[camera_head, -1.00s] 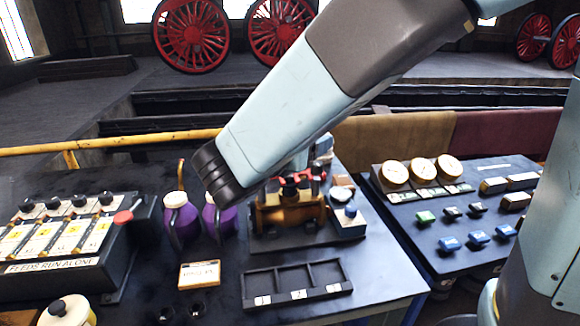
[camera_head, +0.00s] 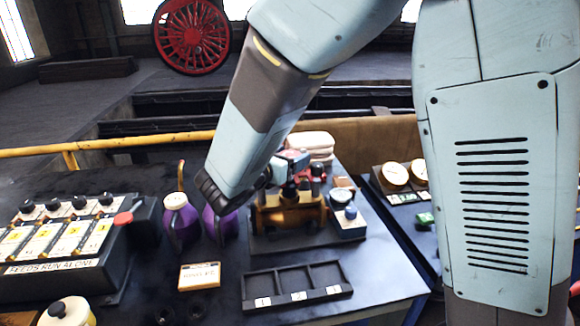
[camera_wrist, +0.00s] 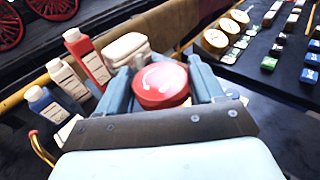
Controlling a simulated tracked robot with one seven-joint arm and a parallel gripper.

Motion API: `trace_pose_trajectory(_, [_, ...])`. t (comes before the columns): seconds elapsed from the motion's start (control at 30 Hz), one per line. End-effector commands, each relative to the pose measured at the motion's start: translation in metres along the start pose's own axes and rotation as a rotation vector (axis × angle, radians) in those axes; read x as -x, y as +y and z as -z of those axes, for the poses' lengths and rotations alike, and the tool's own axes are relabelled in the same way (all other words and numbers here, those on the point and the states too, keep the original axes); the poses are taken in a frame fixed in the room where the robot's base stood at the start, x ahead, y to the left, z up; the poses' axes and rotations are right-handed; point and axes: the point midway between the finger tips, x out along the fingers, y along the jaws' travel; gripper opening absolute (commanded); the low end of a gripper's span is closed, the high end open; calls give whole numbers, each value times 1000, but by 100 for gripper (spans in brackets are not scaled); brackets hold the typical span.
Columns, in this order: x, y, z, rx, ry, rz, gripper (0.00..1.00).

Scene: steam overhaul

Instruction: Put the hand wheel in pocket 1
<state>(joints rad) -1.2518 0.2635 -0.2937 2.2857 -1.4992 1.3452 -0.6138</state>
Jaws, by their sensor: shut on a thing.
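My gripper (camera_wrist: 163,82) is shut on the hand wheel, a red round piece (camera_wrist: 160,86) between its two blue-grey fingers in the wrist view. In the head view my gripper (camera_head: 290,163) is partly hidden by my arm, above the brass valve (camera_head: 288,215) on its dark base. Only a little red of the wheel shows there, and I cannot tell its clearance from the valve. The dark pocket tray (camera_head: 298,298) lies in front of the valve, with labels 1, 2 and 3 from left to right. Pocket 1 (camera_head: 259,285) is the leftmost and looks empty.
Purple oil cans (camera_head: 181,222) stand left of the valve. A small sign (camera_head: 199,275) lies left of the tray. Bench right of the tray is clear.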

Motion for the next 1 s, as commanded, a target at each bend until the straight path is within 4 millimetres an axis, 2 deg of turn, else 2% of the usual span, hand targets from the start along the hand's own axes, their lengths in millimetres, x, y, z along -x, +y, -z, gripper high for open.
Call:
trace_pose_trajectory(0.13, [-3, 0, 20, 3, -1, 1, 25])
trace_pose_trajectory(0.2, [-4, 0, 25, 1, -1, 0, 12])
trace_pose_trajectory(0.23, [-4, 0, 26, 1, 0, 0, 11])
trace_pose_trajectory(0.27, [-4, 0, 26, 1, 0, 0, 3])
trace_pose_trajectory(0.37, [-4, 0, 25, 0, 0, 1, 3])
trace_pose_trajectory(0.4, [-4, 0, 25, 1, 0, 1, 68])
trace_pose_trajectory(0.67, [-4, 0, 25, 0, 0, 0, 93])
trace_pose_trajectory(1.0, [-3, 0, 26, 1, -1, 0, 93])
